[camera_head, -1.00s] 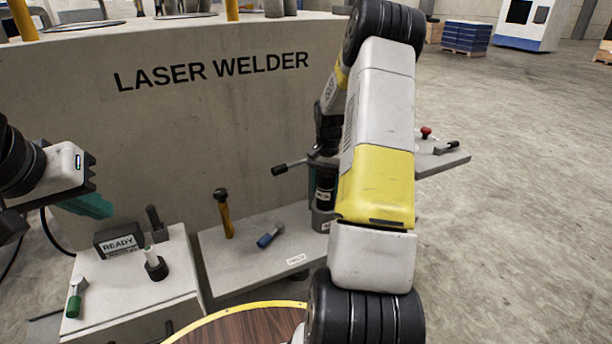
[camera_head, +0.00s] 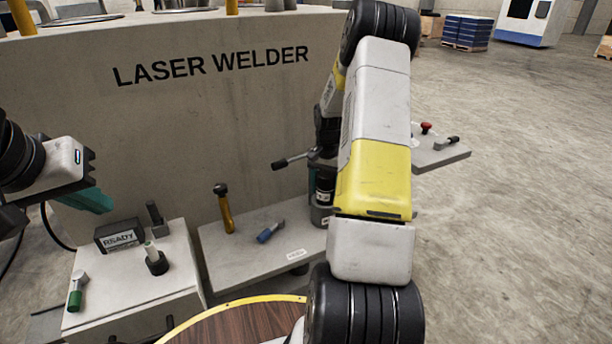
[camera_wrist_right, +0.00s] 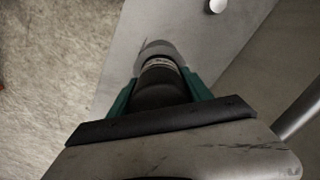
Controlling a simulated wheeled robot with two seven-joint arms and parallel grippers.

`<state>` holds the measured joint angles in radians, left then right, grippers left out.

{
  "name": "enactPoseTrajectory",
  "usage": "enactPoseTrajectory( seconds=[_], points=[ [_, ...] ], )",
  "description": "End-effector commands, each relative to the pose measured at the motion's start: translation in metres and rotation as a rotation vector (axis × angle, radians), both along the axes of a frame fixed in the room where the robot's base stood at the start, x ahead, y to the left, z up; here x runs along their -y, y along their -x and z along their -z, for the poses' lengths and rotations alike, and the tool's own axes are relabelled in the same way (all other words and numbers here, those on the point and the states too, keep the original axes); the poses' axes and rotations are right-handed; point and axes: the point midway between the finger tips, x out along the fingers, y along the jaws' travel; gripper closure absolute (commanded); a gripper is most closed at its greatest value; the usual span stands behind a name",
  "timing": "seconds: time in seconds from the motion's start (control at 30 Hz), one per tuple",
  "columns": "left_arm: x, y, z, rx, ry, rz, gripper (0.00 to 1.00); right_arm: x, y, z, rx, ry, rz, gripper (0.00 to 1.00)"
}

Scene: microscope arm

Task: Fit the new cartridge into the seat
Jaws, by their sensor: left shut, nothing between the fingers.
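My right gripper (camera_wrist_right: 161,88) has teal fingers on both sides of a dark cylinder (camera_wrist_right: 160,90) with a pale label band, and looks closed on it. In the head view this cylinder (camera_head: 325,183) stands upright at the shelf's right end, partly behind my right arm. Whether it is the cartridge or part of the seat I cannot tell. My left gripper (camera_head: 95,201) is shut and empty, above the left stand. A pale-topped piece stands in a black holder (camera_head: 157,265) there. A green-ended piece (camera_head: 76,291) lies at left. A blue-ended piece (camera_head: 270,233) lies on the shelf.
The grey shelf (camera_head: 235,262) also holds a brown-handled upright tool (camera_head: 224,209). A READY sign (camera_head: 120,236) stands on the left stand. A black lever (camera_head: 292,160) sticks out near the cylinder. The laser welder wall (camera_head: 200,130) rises behind. A round wooden top (camera_head: 240,325) is in front.

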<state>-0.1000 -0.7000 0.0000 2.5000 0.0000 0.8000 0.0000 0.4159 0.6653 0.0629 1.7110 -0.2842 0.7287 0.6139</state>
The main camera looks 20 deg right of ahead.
Motion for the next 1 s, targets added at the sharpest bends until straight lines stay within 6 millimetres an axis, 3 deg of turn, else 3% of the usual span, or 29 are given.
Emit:
enactPoseTrajectory(
  seconds=[0.03, 0.1, 0.47, 0.8, 1.0],
  points=[
    [0.0, 0.0, 0.0, 0.0, 0.0, 0.0, 1.0, 0.0, 0.0, -0.001, 0.001, 0.0, 0.0, 0.31],
    [0.0, 0.0, 0.0, 0.0, 0.0, 0.0, 1.0, 0.0, 0.0, -0.001, 0.001, 0.001, 0.0, 0.19],
    [0.0, 0.0, 0.0, 0.0, 0.0, 0.0, 1.0, 0.0, 0.0, -0.004, 0.001, 0.001, 0.0, 0.19],
    [0.0, 0.0, 0.0, 0.0, 0.0, 0.0, 1.0, 0.0, -0.001, -0.059, 0.004, 0.001, 0.0, 0.19],
    [0.0, 0.0, 0.0, 0.0, 0.0, 0.0, 1.0, 0.001, -0.001, -0.077, 0.002, 0.001, 0.001, 0.19]
  ],
)
